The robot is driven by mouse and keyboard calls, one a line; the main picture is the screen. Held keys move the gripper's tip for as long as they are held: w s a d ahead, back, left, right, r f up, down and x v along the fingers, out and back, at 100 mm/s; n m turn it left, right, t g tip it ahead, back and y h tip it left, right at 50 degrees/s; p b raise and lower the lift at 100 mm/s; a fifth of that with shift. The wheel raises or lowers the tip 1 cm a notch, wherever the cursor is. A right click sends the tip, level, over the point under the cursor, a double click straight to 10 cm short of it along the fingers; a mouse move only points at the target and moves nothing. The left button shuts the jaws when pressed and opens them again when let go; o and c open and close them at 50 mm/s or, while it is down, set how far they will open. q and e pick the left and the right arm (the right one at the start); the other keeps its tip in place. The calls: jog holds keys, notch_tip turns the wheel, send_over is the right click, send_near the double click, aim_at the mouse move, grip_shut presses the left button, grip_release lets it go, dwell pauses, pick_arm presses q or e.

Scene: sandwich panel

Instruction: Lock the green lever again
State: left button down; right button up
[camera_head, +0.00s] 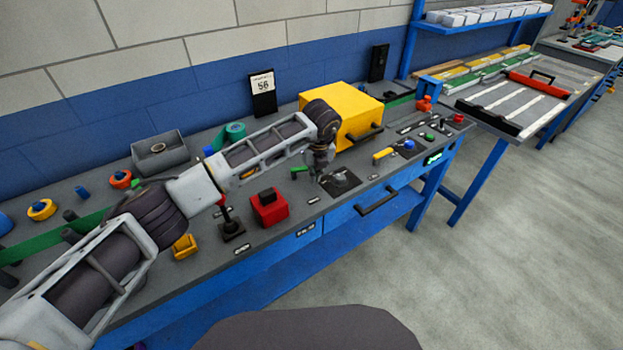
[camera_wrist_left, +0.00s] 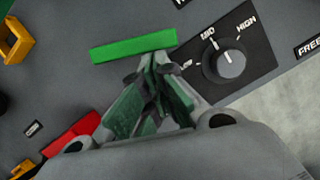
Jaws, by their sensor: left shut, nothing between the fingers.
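The green lever (camera_wrist_left: 133,46) is a flat green bar in the left wrist view, lying just beyond my fingertips. In the head view the green lever (camera_head: 299,169) shows small on the panel, just left of my left gripper (camera_head: 320,172). In the left wrist view my left gripper (camera_wrist_left: 155,62) is shut and empty, its tips at the bar's near edge. I cannot tell whether they touch it. The lever's pivot cannot be made out. My right gripper is not in view.
A dial (camera_wrist_left: 228,60) marked MID and HIGH sits right of the lever in the wrist view. A yellow box with a handle (camera_head: 347,112) stands behind the gripper. A red block (camera_head: 269,208) and a black-based red-stick lever (camera_head: 232,230) stand to the left.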

pick_arm(q)
jog(key=w+n, duration=0.1)
jog(key=n+b, duration=0.1)
jog(key=shift+w+d+n+y+b, duration=0.3)
jog(key=shift+w+d+n, duration=0.05)
jog(key=shift+w+n, duration=0.05)
jog(key=shift+w+b, duration=0.35)
jog(key=shift+w, duration=0.1)
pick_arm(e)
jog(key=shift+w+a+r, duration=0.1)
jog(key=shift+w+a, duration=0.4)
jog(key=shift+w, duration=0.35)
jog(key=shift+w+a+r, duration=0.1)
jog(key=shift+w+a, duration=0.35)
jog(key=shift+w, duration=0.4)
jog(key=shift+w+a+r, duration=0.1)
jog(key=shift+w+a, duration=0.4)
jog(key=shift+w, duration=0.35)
pick_arm(q)
jog(key=shift+r, duration=0.15)
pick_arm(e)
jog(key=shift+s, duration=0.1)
